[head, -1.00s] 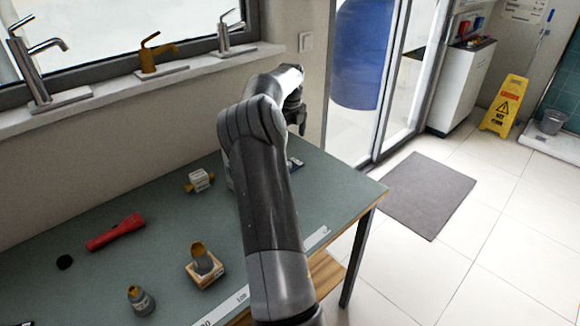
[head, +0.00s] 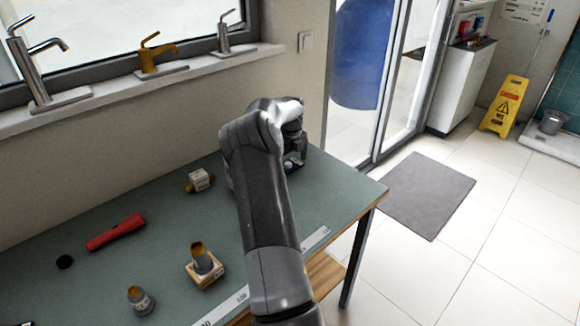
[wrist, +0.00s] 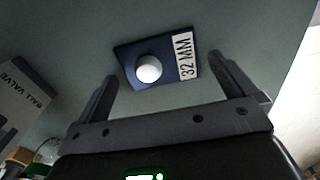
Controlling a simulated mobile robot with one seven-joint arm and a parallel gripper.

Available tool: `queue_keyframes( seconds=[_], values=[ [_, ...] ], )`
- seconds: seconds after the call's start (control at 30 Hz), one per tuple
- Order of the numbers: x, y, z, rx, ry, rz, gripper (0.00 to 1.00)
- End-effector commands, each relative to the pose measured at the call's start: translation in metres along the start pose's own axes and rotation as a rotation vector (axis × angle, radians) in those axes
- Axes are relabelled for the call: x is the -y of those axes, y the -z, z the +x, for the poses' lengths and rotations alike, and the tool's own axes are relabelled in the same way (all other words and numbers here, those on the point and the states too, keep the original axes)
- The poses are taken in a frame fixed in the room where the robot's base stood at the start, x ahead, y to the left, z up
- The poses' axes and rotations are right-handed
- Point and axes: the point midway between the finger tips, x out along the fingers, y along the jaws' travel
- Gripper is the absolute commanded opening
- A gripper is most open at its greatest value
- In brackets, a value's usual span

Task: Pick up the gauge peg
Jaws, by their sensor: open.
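A dark blue square plate with a white "32 MM" label (wrist: 187,56) lies on the bench in the wrist view. A pale round-topped peg (wrist: 149,68), which looks like the gauge peg, stands on it. My gripper (wrist: 162,70) is open and empty, its fingers on either side of the plate in the picture. It appears above the peg, with bare bench showing around the plate. In the head view my gripper (head: 294,166) is low over the bench's far right part, and my arm and gripper hide the plate and peg.
A box marked "BALL VALVE" (wrist: 22,98) is close on the left in the wrist view. The bench (head: 130,195) also holds a red torch-like tool (head: 115,232), a yellow-and-white fitting (head: 199,181), a wooden block (head: 205,278) bearing a grey cylinder, and another cylinder (head: 139,300).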

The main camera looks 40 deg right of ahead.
Motion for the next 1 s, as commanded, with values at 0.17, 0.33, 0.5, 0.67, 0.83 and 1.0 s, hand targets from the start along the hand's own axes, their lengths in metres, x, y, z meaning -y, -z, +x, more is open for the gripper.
queue_keyframes(
  seconds=[0.17,0.33,0.5,0.67,0.83,1.0],
  values=[
    [0.0001,0.0000,0.0028,0.001,0.001,0.000,1.00],
    [0.0001,0.0001,0.0026,0.001,0.001,0.000,0.91],
    [0.0001,0.0001,0.0025,0.000,0.001,0.000,0.77],
    [0.0001,0.0001,0.0025,0.000,0.001,0.000,0.64],
    [0.0000,0.0001,0.0025,0.000,0.000,0.000,0.50],
    [0.0002,0.0000,0.0019,0.001,0.001,0.000,0.47]
  ],
)
